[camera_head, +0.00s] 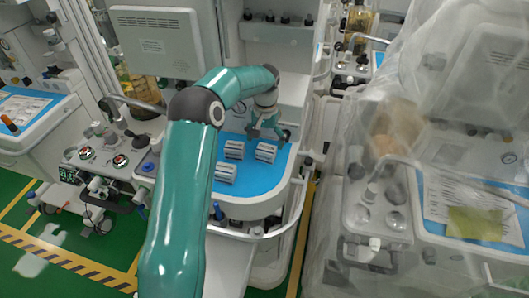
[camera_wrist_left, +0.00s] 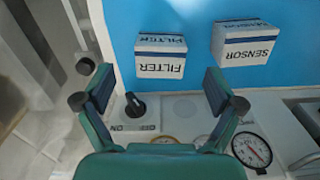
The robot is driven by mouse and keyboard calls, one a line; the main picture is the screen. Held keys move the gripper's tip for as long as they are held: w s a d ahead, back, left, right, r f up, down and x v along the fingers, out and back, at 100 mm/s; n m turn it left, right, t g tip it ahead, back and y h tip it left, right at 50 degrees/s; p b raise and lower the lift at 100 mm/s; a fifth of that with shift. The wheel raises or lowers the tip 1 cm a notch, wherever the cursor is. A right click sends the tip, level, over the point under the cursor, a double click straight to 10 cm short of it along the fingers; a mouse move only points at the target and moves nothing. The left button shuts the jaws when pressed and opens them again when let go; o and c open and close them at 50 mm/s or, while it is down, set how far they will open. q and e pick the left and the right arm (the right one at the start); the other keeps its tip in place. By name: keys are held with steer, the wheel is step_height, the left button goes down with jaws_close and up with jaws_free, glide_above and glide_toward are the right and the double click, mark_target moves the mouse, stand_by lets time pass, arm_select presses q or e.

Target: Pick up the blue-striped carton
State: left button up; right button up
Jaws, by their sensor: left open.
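Three small white cartons stand apart on a blue mat (camera_head: 250,189) in the head view: one at the back left (camera_head: 234,149), one at the right (camera_head: 266,154) and one at the front left (camera_head: 225,172). The left wrist view shows two of them. The FILTER carton (camera_wrist_left: 161,57) has a blue stripe; the SENSOR carton (camera_wrist_left: 245,46) has a dark stripe whose hue is hard to tell. My left gripper (camera_head: 269,134) is open and empty above the mat's back right part. In the wrist view, its fingers (camera_wrist_left: 160,92) are apart, with the FILTER carton beyond the gap.
The mat lies on a cart shelf with a pale raised rim (camera_head: 291,187). A black knob (camera_wrist_left: 135,105) and a round gauge (camera_wrist_left: 252,150) show near the fingers in the wrist view. A cart under clear sheeting (camera_head: 430,130) stands to the right.

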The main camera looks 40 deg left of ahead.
mark_target(265, 149)
arm_select(q)
step_height(265, 149, down, 5)
steer(key=shift+a+r+p, duration=0.1)
steer(key=shift+r+p, duration=0.05)
steer(key=shift+p, duration=0.85)
steer(key=shift+w+f, duration=0.1)
steer(key=shift+f, duration=0.2)
steer(key=c, duration=1.3)
steer(key=shift+o, duration=0.2)
steer(key=shift+r, duration=0.1)
